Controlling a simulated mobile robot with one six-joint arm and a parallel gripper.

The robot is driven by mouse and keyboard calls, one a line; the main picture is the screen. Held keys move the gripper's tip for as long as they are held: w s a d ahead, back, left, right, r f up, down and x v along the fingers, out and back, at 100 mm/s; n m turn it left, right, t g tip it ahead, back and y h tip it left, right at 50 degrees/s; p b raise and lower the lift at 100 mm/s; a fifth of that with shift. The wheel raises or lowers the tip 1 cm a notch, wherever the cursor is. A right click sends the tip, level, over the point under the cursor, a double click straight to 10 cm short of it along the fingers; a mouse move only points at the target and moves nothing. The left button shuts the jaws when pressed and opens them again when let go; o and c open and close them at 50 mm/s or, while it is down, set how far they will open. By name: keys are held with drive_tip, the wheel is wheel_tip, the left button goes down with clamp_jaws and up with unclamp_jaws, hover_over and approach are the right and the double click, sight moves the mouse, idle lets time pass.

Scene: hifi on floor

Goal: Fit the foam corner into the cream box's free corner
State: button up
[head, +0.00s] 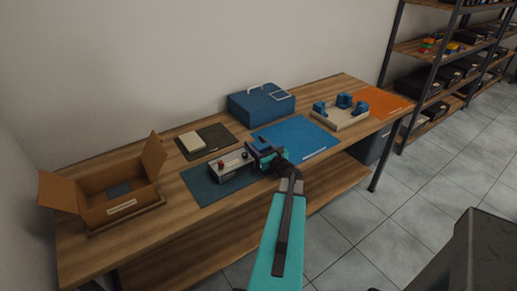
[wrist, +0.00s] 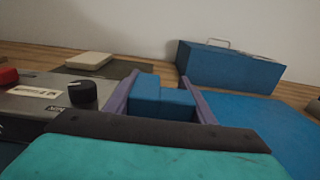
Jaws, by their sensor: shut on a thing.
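The cream box (head: 343,123) is a shallow open tray at the right part of the workbench. Blue foam corners (head: 344,100) stand at three of its corners; its near corner looks free. My gripper (head: 264,150) is above the bench between the grey device and the blue mat, well left of the cream box. In the wrist view, its two purple fingers (wrist: 158,88) are shut on a blue foam corner (wrist: 162,103). The piece's lower part is hidden behind the dark gripper body. In the head view, the held piece is hard to make out.
A grey device (head: 228,167) with knobs stands close left of my gripper on a teal mat. A blue case (head: 262,103) stands behind. The blue mat (head: 302,138) is clear. An open cardboard box (head: 118,203) is far left, an orange mat (head: 375,102) far right.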

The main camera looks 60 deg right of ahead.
sight(270, 149)
drive_tip(key=shift+r, duration=0.15)
drive_tip(key=shift+r+b, duration=0.4)
drive_tip(key=shift+r, duration=0.4)
drive_tip(key=shift+a+r+b, duration=0.1)
drive_tip(key=shift+r+b, duration=0.2)
drive_tip(key=shift+r, duration=0.6)
drive_tip(key=b+v, duration=0.2)
drive_tip(key=v, duration=0.8)
drive_tip(key=shift+f, duration=0.15)
drive_tip(key=shift+s, duration=0.3)
drive_tip(key=p+v, duration=0.1)
drive_tip(key=p, duration=0.1)
drive_tip(key=p+v, duration=0.3)
drive_tip(key=p, duration=0.1)
drive_tip(key=shift+s+a+r, duration=0.15)
drive_tip(key=shift+s+r, duration=0.1)
drive_tip(key=shift+s, duration=0.1)
drive_tip(key=shift+p+v, duration=1.05)
drive_tip(key=shift+v, duration=0.2)
drive_tip(key=shift+f, duration=0.25)
drive_tip(key=shift+s, duration=0.1)
